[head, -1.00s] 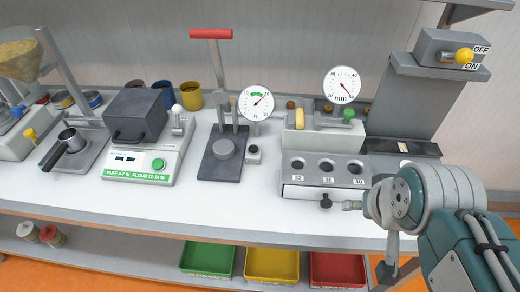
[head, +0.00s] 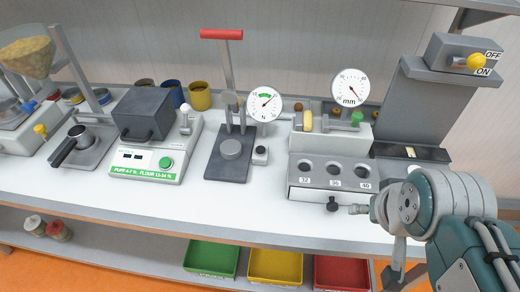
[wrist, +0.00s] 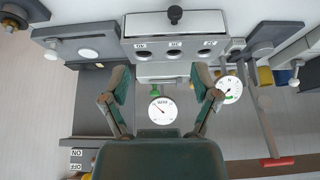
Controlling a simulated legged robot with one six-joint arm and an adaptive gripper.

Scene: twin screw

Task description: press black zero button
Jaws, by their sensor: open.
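A small grey box with a dark round button (head: 260,152) stands just right of the press with the N dial. A black knob (head: 332,205) sticks out from the front of the grey gauge block (head: 330,190); it also shows at the top of the wrist view (wrist: 175,14). I cannot read a zero label on either. My gripper (wrist: 159,75) is open and empty in the wrist view, its fingers spread over the mm dial and the gauge block. In the head view my wrist is right of the black knob, and the fingers are hard to make out.
The press with a red handle (head: 221,34) and its N dial (head: 264,103) stands mid-bench. The mm dial (head: 350,87) rises behind the gauge block. A scale with a green button (head: 166,162) is to the left. A yellow-knobbed switch (head: 476,61) is at upper right.

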